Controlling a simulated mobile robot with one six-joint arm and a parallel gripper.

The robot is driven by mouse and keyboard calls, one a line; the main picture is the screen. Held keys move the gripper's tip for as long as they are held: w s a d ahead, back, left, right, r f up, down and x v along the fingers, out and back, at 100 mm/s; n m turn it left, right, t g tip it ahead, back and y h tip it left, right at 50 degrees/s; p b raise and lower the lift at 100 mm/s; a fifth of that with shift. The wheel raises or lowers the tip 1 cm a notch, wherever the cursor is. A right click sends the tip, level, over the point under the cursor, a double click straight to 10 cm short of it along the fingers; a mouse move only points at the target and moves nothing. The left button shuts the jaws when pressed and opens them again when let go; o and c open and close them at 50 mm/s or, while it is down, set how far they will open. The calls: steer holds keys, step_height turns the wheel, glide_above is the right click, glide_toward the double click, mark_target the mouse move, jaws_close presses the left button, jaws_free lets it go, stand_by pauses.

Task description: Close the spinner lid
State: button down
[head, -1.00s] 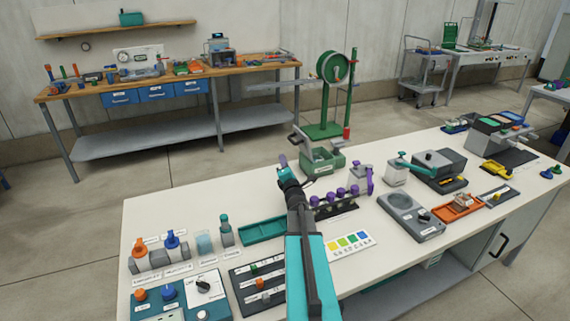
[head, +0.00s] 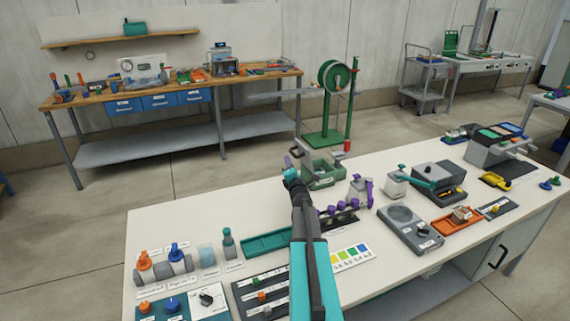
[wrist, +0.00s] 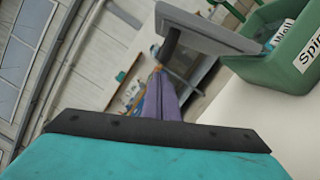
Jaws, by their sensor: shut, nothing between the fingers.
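The spinner is a green box (head: 324,179) with a white label at the far edge of the white bench, just beyond and right of my gripper (head: 291,168) in the head view. In the wrist view the green box (wrist: 285,60) is at the upper right, with part of its "Spin" label showing. A grey panel, which looks like the raised lid (wrist: 208,34), stands tilted at the box's left side. The purple fingers of my gripper (wrist: 158,75) are together and empty, close below the panel. I cannot tell whether they touch it.
A purple-knobbed rack (head: 340,214) and a grey-white container with a purple handle (head: 358,190) stand right of my arm. A green tray (head: 268,244) lies to the left. A green reel stand (head: 328,138) is behind the box. The bench's left rear is clear.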

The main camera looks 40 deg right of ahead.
steer(key=shift+s+d+r, duration=0.15)
steer(key=shift+d+r, duration=0.1)
steer(key=shift+d, duration=0.15)
steer(key=shift+a+r+p, duration=0.1)
steer(key=shift+r+p, duration=0.05)
steer(key=shift+p, duration=0.15)
